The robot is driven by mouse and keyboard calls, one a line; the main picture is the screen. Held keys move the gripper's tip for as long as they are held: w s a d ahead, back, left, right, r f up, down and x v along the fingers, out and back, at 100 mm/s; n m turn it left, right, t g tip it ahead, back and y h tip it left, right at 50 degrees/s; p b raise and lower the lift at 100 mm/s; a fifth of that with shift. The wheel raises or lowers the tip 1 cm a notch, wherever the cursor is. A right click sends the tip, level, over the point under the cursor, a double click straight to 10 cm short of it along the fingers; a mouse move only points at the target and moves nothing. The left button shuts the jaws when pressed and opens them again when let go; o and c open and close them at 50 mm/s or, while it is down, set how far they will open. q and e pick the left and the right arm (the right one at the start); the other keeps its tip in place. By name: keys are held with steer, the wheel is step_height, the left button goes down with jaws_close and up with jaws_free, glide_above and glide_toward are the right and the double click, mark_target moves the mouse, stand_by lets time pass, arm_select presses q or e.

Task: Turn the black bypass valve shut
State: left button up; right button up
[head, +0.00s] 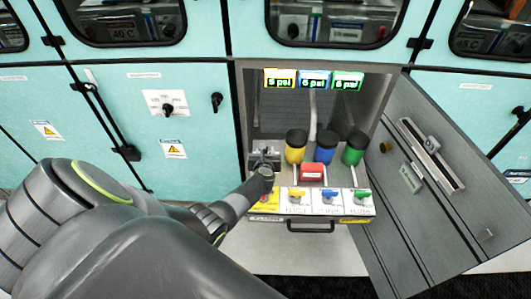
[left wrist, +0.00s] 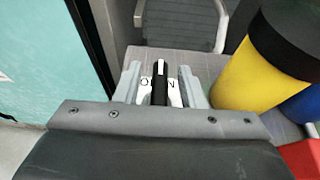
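The black bypass valve handle (left wrist: 160,84), with a pale stripe on top, shows in the left wrist view, pointing away from me. It stands over a white label (left wrist: 174,94) with partly covered lettering that seems to read OPEN. My left gripper (left wrist: 161,80) has its two grey fingers on either side of the handle, with gaps visible between handle and fingers. In the head view my left gripper (head: 266,163) is at the left side of the open compartment, and the valve is largely hidden by it. My right gripper is not in view.
Yellow (head: 296,147), blue (head: 326,148) and green (head: 354,149) canisters with black tops stand right of my gripper, with a red block (head: 312,171) before them. Small yellow (head: 297,194), blue (head: 329,195) and green (head: 362,195) valves line the front. An open grey door (head: 425,195) stands right.

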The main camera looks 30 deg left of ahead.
arm_select(q)
jaws_close()
